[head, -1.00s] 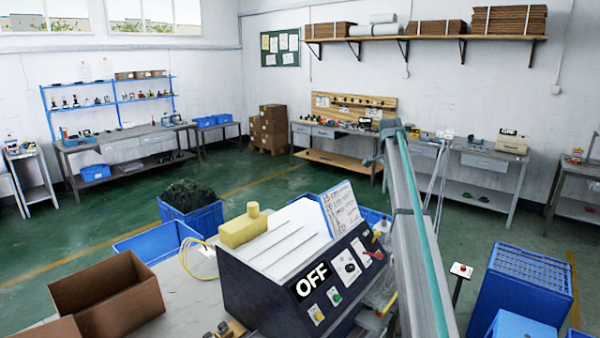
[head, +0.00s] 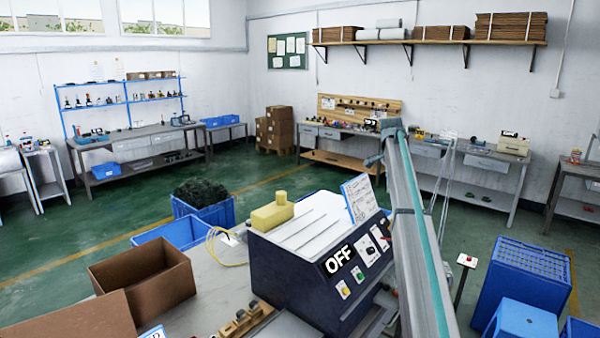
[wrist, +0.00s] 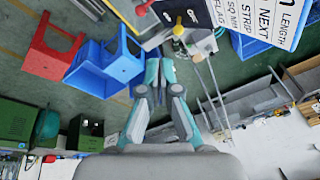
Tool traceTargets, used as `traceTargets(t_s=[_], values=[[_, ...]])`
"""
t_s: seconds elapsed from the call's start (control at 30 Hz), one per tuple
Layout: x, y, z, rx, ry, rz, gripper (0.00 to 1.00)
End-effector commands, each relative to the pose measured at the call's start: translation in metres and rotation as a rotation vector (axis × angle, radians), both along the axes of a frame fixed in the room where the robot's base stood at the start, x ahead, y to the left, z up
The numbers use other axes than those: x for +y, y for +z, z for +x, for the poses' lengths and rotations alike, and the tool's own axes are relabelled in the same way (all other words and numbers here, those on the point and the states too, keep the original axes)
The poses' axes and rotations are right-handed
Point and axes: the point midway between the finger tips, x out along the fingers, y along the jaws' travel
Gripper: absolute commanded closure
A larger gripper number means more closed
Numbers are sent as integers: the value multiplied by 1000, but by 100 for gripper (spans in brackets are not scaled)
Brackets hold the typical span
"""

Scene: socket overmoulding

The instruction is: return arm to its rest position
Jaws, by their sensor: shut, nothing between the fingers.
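My gripper (wrist: 162,75) shows in the wrist view, with its grey and teal fingers closed together and nothing between them. It is above the floor, clear of the things seen beyond it. I cannot make out its fingers in the head view. The dark blue machine (head: 310,262) with a white top and an OFF sign (head: 339,261) stands on the bench in the head view. A yellow block (head: 272,216) sits at its back left edge.
Open cardboard boxes (head: 145,279) stand at the left of the near bench. Blue crates (head: 520,278) stand on the floor at right. A red stool (wrist: 48,50) and blue containers (wrist: 100,68) show in the wrist view. The green floor (head: 90,228) beyond is largely open.

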Motion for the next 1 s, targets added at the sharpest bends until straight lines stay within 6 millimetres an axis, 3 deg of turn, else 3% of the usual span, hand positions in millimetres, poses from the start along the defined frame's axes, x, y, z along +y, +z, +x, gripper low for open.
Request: traceTargets(t_s=[0.2,0.47,0.57,0.77,1.0], values=[[4,-15,-15,-19,202,-48,100],[17,-109,-50,22,404,-77,100],[25,-161,-71,51,483,-82,100],[46,-284,-129,126,649,-76,100],[71,-422,-218,222,823,-48,100]])
